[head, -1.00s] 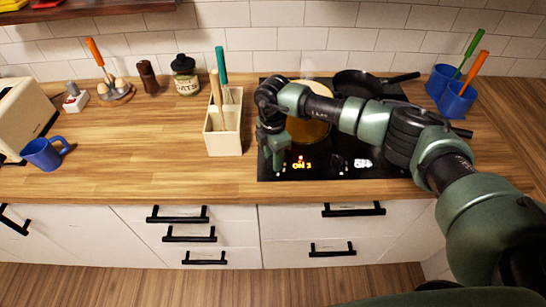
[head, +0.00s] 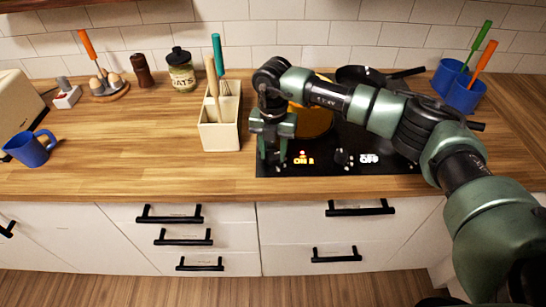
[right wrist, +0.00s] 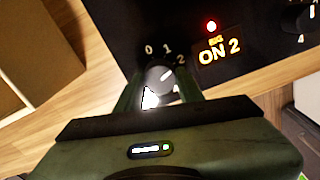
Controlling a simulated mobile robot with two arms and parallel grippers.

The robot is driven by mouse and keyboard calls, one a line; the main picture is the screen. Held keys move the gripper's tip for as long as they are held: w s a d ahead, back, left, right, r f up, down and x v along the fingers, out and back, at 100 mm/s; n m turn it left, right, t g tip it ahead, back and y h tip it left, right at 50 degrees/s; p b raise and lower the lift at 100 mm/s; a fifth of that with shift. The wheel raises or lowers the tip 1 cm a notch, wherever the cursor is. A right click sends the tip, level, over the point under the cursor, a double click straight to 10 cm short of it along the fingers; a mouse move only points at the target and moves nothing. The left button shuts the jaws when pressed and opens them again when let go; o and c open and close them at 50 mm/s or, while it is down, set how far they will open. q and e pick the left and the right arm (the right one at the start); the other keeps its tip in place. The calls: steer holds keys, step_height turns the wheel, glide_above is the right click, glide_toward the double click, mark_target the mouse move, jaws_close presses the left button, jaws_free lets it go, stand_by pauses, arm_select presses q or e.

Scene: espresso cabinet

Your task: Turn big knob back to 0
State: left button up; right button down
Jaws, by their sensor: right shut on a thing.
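The big knob (right wrist: 158,84) is a dark round dial on the front left of the black hob (head: 266,168). In the right wrist view its printed scale shows 0, 1 and 2, and its light mark points up and right, between 1 and 2. The display (right wrist: 219,50) beside it reads "ON 2" under a red light. My right gripper (head: 273,156) points down over the knob and is shut on it. Its fingers (right wrist: 160,92) stand on both sides of the knob. In the head view they hide most of it. My left gripper is not in view.
A second knob (head: 343,158) sits to the right with an "OFF" display. A yellow-orange pan (head: 318,122) and a black pan (head: 352,76) are on the hob behind my arm. A utensil box (head: 219,135) stands close left of the gripper.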

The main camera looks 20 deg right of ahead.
steer(key=n+b, duration=0.3)
steer(key=shift+f+n, duration=0.15)
steer(key=shift+n, duration=0.15)
steer(key=n+b, duration=0.2)
steer(key=n, duration=0.1)
steer(key=shift+n, duration=0.3)
steer(key=n+b, duration=0.2)
steer(key=n, duration=0.1)
steer(key=shift+w+d+n+b, duration=0.1)
steer(key=shift+n+b, duration=0.2)
steer(key=shift+r+n+b, duration=0.25)
steer(key=shift+n+b, duration=0.45)
steer(key=shift+n, duration=0.8)
steer(key=c, duration=0.9)
jaws_free()
